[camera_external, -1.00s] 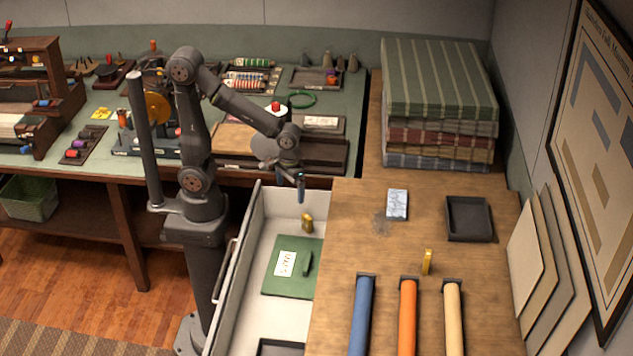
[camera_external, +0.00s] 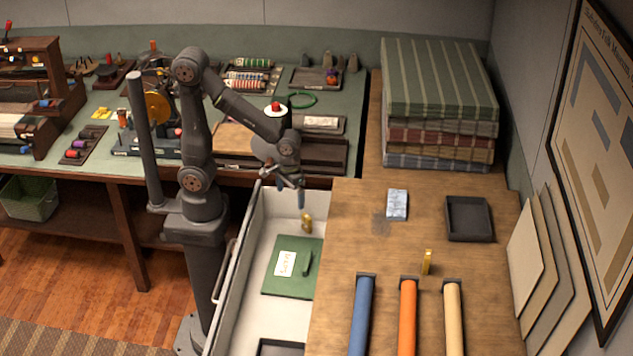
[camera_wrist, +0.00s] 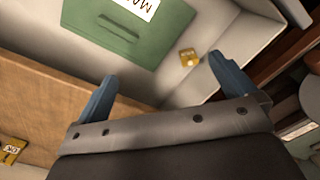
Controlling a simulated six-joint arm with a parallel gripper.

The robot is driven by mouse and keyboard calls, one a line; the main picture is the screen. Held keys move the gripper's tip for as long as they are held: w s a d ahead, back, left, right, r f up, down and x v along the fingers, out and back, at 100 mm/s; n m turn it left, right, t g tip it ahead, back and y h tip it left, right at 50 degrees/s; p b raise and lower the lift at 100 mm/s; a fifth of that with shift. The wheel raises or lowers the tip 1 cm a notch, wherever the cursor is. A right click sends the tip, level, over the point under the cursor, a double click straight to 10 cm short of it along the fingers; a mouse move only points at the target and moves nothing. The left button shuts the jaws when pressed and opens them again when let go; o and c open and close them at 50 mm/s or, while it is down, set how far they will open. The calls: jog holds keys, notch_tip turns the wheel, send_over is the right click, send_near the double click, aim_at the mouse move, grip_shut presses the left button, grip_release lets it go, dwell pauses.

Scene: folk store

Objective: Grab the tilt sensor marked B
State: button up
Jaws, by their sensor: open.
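A small brass-yellow piece (camera_external: 307,222) stands in the open white drawer near its far end. It also shows in the wrist view (camera_wrist: 188,58), with a mark on it too small to read. A similar yellow piece (camera_external: 427,262) stands on the wooden counter. It shows at the lower left of the wrist view (camera_wrist: 12,150) with dark lettering I cannot read surely. I cannot tell which is marked B. My gripper (camera_external: 289,193) is open and empty above the drawer's far end. In the wrist view, the drawer piece appears between and beyond the blue fingertips (camera_wrist: 162,76), apart from them.
A green panel (camera_external: 278,284) with a white label lies in the drawer (camera_external: 263,226). The wooden counter (camera_external: 350,243) borders the drawer on the right. It holds a black tray (camera_external: 486,236), a pale packet (camera_external: 397,204), colored rolls (camera_external: 408,318) and stacked textiles (camera_external: 436,80).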

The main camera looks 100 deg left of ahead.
jog(key=c, duration=0.7)
jog(key=m+t, duration=0.4)
jog(key=m, duration=0.7)
send_near(433, 264)
jog(key=s+a+r, duration=0.3)
jog(key=shift+h, duration=0.3)
jog(key=x, duration=1)
jog(key=shift+w+f, duration=0.1)
jog(key=shift+w, duration=0.2)
jog(key=shift+t, duration=0.3)
jog(key=shift+w+x, duration=0.1)
jog(key=shift+x, duration=1.45)
jog(key=shift+w+x, duration=0.15)
jog(key=shift+x, duration=1.4)
